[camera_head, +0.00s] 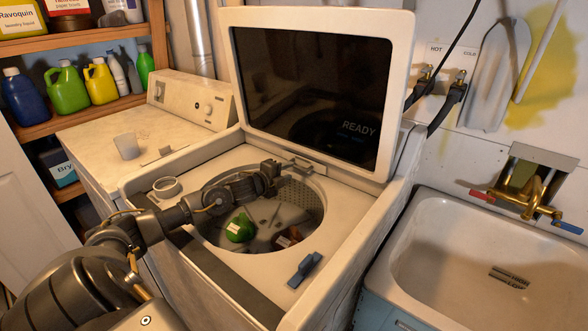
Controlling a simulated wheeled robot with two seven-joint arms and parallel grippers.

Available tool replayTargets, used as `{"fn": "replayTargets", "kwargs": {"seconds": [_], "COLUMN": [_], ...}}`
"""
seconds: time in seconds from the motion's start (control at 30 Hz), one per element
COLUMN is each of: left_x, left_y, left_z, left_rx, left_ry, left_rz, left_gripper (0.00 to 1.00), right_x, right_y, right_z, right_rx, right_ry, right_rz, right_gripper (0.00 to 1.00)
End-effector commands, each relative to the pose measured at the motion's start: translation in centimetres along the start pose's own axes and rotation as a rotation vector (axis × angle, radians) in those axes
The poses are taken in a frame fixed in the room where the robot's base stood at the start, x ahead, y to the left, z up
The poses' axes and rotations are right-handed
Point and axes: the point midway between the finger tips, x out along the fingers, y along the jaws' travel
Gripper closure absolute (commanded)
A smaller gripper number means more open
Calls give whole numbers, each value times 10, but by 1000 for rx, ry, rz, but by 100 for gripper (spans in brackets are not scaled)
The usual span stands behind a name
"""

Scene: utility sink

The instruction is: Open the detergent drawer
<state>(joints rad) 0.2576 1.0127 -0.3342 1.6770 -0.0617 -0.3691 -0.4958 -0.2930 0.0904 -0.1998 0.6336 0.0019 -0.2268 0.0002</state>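A white top-loading washer (245,277) stands in the middle with its lid (225,75) raised. The lid's dark panel reads "READY". I cannot clearly make out a detergent drawer. A small blue-grey handle-like part (305,269) sits on the washer's top at the front right of the drum opening, and a round white cup-like part (166,187) is at the back left. My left arm crosses the left of the washer, and its dark gripper (270,172) is over the back of the drum opening. Its fingers are too small and dark to read. My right gripper is not in view.
Inside the drum (305,195) lie a green item (239,228) and a brown item (288,238). A white sink (470,270) with a brass tap (530,195) stands at right. Shelves with several bottles are at upper left. A translucent cup (127,146) stands on the neighbouring white machine.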

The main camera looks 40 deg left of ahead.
Motion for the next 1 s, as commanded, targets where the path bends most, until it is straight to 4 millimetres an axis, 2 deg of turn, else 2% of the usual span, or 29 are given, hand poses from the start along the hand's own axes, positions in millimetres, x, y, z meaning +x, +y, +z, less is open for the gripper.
{"fn": "replayTargets", "kwargs": {"seconds": [0.1,0.23,0.63,0.87,1.0], "left_x": [19,32,39,39,39], "left_y": [-2,-2,0,0,0], "left_z": [-1,-1,-2,-2,-2], "left_rx": [-2,0,1,1,1], "left_ry": [0,2,3,3,3], "left_rz": [-2,-2,0,0,0], "left_gripper": [68,68,68,98,100], "right_x": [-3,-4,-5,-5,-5], "right_y": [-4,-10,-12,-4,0], "right_z": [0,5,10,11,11], "right_rx": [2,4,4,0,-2], "right_ry": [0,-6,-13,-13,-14], "right_rz": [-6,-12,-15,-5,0], "right_gripper": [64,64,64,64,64]}}
